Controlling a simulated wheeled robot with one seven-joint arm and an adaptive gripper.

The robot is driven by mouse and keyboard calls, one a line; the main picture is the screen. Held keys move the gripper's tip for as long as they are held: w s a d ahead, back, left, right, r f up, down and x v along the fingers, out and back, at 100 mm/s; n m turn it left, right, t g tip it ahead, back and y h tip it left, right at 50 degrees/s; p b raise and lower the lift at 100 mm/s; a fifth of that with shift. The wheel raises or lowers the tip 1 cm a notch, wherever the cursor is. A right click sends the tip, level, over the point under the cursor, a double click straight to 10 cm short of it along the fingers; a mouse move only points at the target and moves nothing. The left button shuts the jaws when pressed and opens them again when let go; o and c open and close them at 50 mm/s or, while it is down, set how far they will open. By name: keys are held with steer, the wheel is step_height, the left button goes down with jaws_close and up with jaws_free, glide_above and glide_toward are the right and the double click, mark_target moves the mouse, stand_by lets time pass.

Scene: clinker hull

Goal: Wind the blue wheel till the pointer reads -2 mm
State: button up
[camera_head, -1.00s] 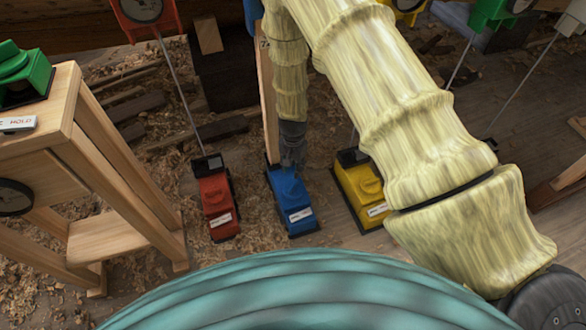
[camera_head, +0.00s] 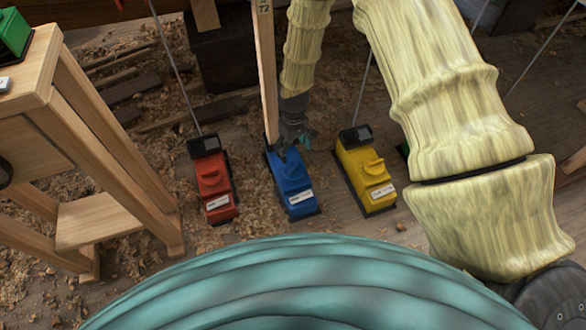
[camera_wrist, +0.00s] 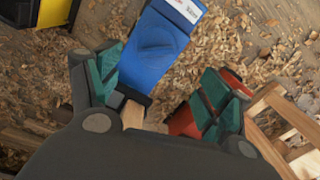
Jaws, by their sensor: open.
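The blue wheel unit (camera_head: 291,186) is a blue box with a raised blue top and a white label, standing on the floor between a red and a yellow one. It also shows in the wrist view (camera_wrist: 152,48), reaching up between my fingers. My gripper (camera_head: 287,150) hangs over its far end. In the wrist view my gripper (camera_wrist: 157,95) has its two green-padded fingers spread wide apart, with nothing held between them. I cannot tell whether a finger touches the blue unit. No pointer or scale reading is legible.
A red unit (camera_head: 211,180) stands left of the blue one and a yellow unit (camera_head: 364,172) right of it, both close. A wooden post (camera_head: 266,70) rises behind the blue unit. A wooden stand (camera_head: 110,130) is at left. Shavings cover the floor.

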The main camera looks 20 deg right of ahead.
mark_target(293, 166)
steer(key=f+n+b, duration=0.1)
steer(key=f+b, duration=0.1)
steer(key=f, duration=0.1)
steer(key=f+n+b, duration=0.1)
steer(key=f, duration=0.3)
steer(key=f+n+b, duration=0.2)
steer(key=f, duration=0.2)
steer(key=shift+w+b, duration=0.25)
steer(key=shift+b, duration=0.1)
steer(key=c, duration=1)
